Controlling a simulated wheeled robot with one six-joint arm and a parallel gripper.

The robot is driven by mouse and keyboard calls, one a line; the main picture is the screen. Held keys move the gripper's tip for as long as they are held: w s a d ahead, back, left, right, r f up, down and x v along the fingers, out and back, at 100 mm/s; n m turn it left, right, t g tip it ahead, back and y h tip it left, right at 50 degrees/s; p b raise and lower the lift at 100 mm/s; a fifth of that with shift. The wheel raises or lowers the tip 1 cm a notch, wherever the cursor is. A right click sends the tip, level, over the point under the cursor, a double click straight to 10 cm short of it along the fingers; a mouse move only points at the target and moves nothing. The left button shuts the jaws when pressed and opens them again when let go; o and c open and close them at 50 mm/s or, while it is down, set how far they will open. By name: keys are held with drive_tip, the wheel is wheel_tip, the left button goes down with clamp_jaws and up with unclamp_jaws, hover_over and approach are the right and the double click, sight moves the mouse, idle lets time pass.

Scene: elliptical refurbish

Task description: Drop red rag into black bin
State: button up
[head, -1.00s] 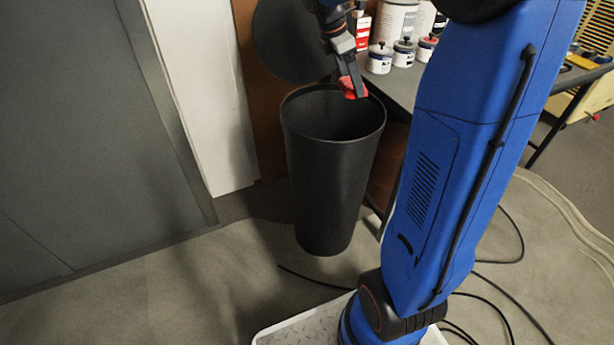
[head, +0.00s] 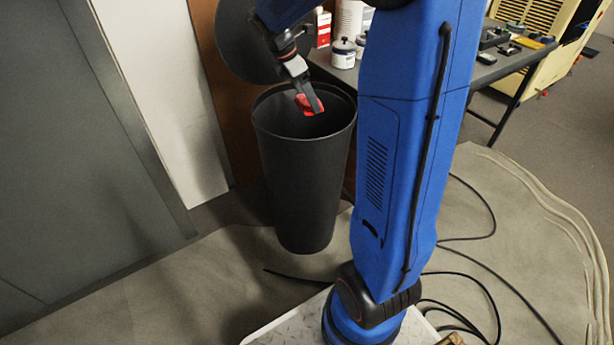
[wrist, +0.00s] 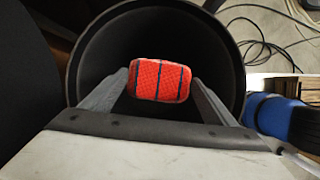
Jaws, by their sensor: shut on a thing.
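The red rag (head: 309,104) is a small red bundle between the fingers of my gripper (head: 312,101). In the wrist view the red rag (wrist: 159,80) shows a fine pattern and dark stripes, with one finger of my gripper (wrist: 160,84) on each side. The black bin (head: 303,185) is tall, round and open-topped, and stands upright on the floor. My gripper points down into its mouth, with the rag inside the rim outline. The wrist view shows the bin's rim (wrist: 236,60) around the rag. The bin's bottom is dark and hard to see.
A dark round lid (head: 240,45) is behind the bin. A table (head: 478,72) with tins (head: 343,53) and small tools stands behind my arm. A grey panel (head: 80,150) is at the left. Black cables (head: 455,240) lie on the floor at right.

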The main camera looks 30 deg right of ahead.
drive_tip(key=shift+f, duration=0.1)
drive_tip(key=o, duration=1)
drive_tip(key=shift+o, duration=0.2)
drive_tip(key=v, duration=1.7)
drive_tip(key=shift+r, duration=0.25)
